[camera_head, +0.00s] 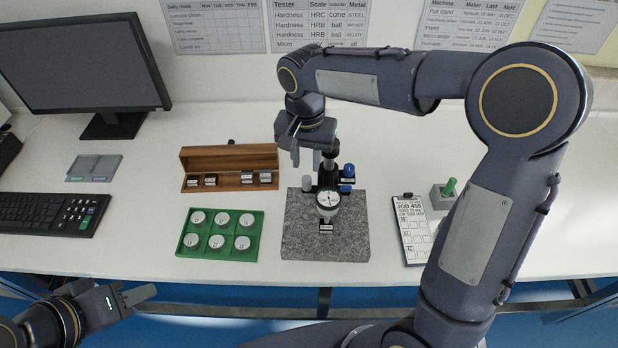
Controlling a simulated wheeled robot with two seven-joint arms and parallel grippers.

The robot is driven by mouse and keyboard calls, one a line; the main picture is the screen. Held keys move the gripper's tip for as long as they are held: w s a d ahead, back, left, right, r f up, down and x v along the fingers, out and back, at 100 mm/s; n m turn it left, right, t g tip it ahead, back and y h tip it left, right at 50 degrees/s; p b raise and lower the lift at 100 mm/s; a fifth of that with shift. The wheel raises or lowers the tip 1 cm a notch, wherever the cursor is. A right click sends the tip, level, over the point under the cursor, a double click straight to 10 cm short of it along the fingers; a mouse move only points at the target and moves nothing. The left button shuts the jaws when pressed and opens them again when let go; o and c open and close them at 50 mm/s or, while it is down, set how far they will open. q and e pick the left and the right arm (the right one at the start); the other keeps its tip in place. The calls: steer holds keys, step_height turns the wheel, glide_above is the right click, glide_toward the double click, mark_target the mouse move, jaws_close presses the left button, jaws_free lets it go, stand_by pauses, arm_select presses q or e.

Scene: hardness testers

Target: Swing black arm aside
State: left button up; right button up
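A grey granite base (300,235) stands mid-bench and bears a dark stand with blue knobs (348,170). A round white dial gauge (328,199) sits over the base, in front of the stand's column. The black arm is small and partly hidden among the column, clamps and dial. My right gripper (306,160) is above the back of the base, just left of the column top, fingers pointing down. Its fingers look apart with nothing between them; I cannot tell whether it touches the stand. My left gripper (142,294) is low at the left, in front of the bench edge; its opening is unclear.
A green tray (218,253) with several round discs and a wooden box (230,158) are left of the base. A clipboard (414,232) and a green-handled block (447,193) are right. A monitor (80,65) and keyboard (50,213) stand left.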

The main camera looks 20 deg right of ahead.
mark_target(306, 177)
step_height(306, 177, down, 7)
steer(key=shift+r, duration=0.1)
stand_by(0.3)
steer(key=c, duration=0.6)
steer(key=shift+w, duration=0.1)
steer(key=shift+w+d+r+m+p, duration=0.1)
steer(key=shift+w+d+m+p, duration=0.1)
steer(key=shift+w+m, duration=1.85)
steer(key=shift+w+d+f+m+p, duration=0.2)
steer(key=shift+w+m, duration=0.9)
steer(key=shift+m, duration=1.85)
steer(key=shift+w+d+r+m+p, duration=0.1)
steer(key=shift+w+r+m+p, duration=0.15)
steer(key=shift+w+m, duration=1.8)
steer(key=shift+s+m, duration=0.45)
steer(key=shift+s, duration=0.05)
